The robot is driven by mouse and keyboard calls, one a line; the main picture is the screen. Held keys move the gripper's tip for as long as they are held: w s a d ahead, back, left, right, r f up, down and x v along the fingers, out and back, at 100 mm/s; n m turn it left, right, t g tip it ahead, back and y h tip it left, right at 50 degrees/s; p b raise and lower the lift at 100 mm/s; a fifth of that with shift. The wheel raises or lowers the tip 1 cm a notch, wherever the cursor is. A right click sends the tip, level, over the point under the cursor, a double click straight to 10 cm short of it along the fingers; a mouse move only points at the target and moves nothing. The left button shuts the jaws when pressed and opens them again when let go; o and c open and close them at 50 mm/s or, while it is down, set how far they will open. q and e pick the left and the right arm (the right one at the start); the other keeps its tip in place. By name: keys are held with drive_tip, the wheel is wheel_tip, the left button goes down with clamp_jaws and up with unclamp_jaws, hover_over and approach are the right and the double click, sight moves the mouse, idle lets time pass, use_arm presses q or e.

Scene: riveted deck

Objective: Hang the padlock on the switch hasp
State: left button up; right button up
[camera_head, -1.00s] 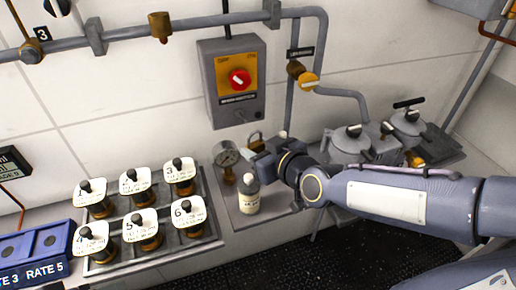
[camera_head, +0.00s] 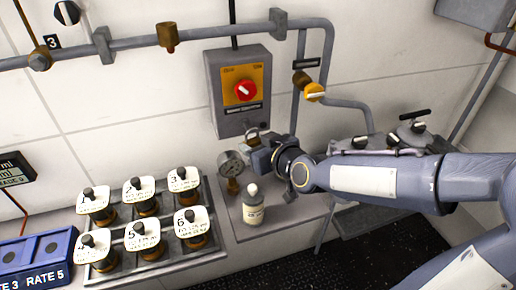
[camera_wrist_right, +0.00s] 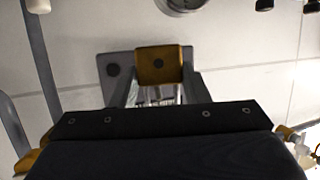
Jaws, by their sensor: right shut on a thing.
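My left gripper is not in view.
A white bottle (camera_head: 253,206) and a round gauge (camera_head: 231,164) stand close below my right gripper. A rack (camera_head: 155,262) of numbered, tagged knobs is at left.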

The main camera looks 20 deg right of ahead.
drive_tip(key=shift+w+f, duration=0.1)
drive_tip(key=shift+w, duration=1)
drive_tip(key=shift+w+f+b, duration=0.6)
drive_tip(key=shift+b, duration=0.15)
drive_tip(key=o, duration=1.1)
